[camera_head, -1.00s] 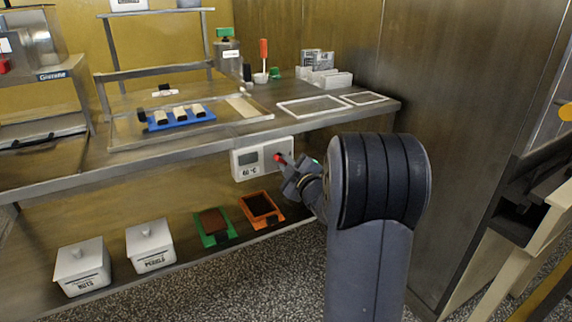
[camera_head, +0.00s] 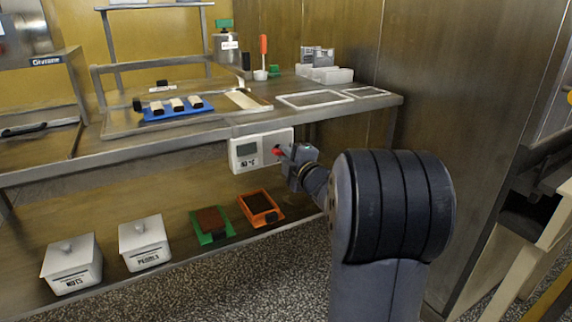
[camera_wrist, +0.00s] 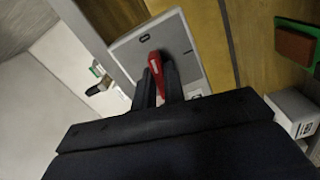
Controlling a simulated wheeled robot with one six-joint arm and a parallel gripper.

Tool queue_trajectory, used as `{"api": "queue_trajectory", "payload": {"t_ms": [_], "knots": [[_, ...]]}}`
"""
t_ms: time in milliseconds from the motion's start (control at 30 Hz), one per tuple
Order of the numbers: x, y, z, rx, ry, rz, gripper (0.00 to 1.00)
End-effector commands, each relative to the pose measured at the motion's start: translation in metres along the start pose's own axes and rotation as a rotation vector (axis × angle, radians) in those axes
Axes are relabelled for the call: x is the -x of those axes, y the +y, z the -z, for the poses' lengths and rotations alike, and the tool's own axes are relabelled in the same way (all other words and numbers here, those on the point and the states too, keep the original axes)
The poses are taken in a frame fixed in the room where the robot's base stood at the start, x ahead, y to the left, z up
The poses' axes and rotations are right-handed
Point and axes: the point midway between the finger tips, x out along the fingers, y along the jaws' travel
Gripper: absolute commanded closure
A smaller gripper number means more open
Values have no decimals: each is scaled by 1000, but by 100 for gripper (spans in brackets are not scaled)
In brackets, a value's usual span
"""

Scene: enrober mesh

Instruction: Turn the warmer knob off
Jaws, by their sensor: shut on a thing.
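The warmer is a white box (camera_head: 244,165) with a small grey display, fixed under the front edge of the steel counter. Its red knob (camera_head: 277,151) is on the right part of its front face. In the wrist view the red knob (camera_wrist: 155,66) is a pointed bar between my two dark fingers. My gripper (camera_head: 283,153) is at the warmer's front, shut on the knob. In the wrist view the fingers of my gripper (camera_wrist: 159,82) hide part of the knob's sides. The display reading is too small to tell.
The counter (camera_head: 205,134) overhangs the warmer. On the shelf below stand white lidded boxes (camera_head: 145,241), a green tray (camera_head: 212,227) and an orange tray (camera_head: 260,209). A blue tray (camera_head: 178,112) with dark-and-white pieces lies on top. A tall panel (camera_head: 450,120) rises at right.

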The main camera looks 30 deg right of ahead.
Motion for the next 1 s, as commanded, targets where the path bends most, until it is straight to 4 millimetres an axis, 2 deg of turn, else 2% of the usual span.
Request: {"api": "queue_trajectory", "payload": {"t_ms": [400, 900, 933, 1000], "knots": [[0, -1, 0, 183, 0, 1, 100], [0, 0, 0, 205, 1, 2, 100], [0, 0, 0, 205, 1, 2, 88], [0, 0, 0, 205, 0, 1, 83]]}}
